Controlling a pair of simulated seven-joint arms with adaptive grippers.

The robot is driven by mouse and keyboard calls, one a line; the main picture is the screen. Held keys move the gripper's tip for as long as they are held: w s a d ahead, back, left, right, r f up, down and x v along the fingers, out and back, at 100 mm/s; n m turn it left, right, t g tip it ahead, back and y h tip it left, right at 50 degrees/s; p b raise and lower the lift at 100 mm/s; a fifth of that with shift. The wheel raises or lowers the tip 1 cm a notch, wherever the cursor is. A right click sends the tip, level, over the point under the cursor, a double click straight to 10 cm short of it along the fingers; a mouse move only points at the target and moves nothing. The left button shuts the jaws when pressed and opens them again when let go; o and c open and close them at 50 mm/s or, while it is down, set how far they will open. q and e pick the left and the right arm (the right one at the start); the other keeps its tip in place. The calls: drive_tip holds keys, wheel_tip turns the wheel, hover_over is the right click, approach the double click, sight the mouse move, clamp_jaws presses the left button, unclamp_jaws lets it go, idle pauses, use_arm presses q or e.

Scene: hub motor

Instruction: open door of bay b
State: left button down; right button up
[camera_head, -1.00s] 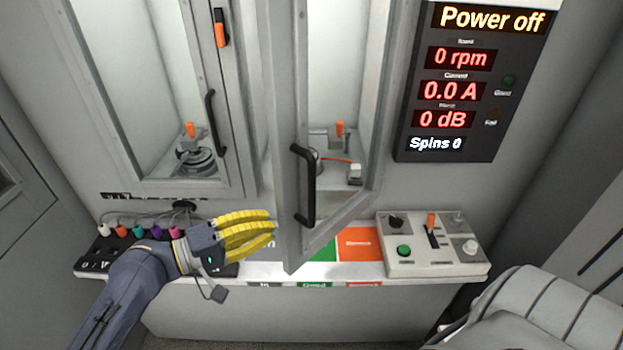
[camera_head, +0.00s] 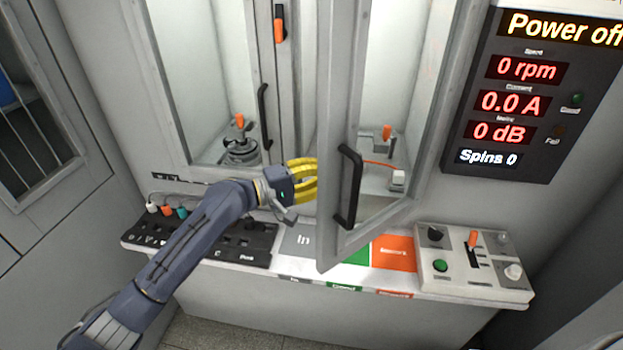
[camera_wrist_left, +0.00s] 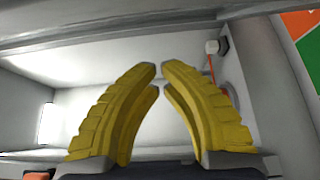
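The right bay's door (camera_head: 334,232) stands part open, its free left edge swung out toward me. Its black handle (camera_head: 349,187) is on the outer face near that edge. I cannot read which bay is b. My left gripper (camera_head: 316,180) has its yellow fingers at the gap just left of the door's free edge, the tips at or slightly behind it. In the left wrist view the fingertips (camera_wrist_left: 159,68) lean together with a narrow gap and nothing between them. The bay's pale interior shows beyond. My right gripper is not in view.
The left bay's door has a black handle (camera_head: 264,116) and looks closed. A fixture with an orange knob (camera_head: 386,133) sits inside the right bay. A control box (camera_head: 474,264) stands right on the ledge, a dark connector panel (camera_head: 150,235) left. The display reads "Power off".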

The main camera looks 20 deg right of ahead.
use_arm(q)
drive_tip(key=shift+s+d, duration=1.7)
drive_tip(key=shift+d, duration=0.3)
drive_tip(key=shift+s, duration=0.15)
